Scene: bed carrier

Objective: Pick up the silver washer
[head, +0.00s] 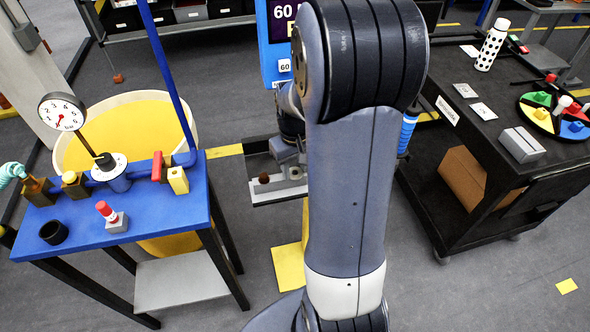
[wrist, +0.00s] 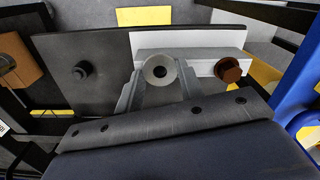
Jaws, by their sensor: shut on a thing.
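The silver washer (wrist: 159,70) shows in the wrist view as a round metal ring with a dark centre hole. My gripper (wrist: 160,78) is shut on it, with one grey finger on each side. Behind it is a flat carrier, part dark (wrist: 108,88) and part white (wrist: 200,39). I cannot tell whether the washer still touches the carrier.
A brown cylinder (wrist: 229,69) is to the right of the washer, and a black knob (wrist: 82,70) is on the dark part. A blue table (head: 150,215) with a gauge (head: 62,112) stands at left. A black cart (head: 480,150) stands at right.

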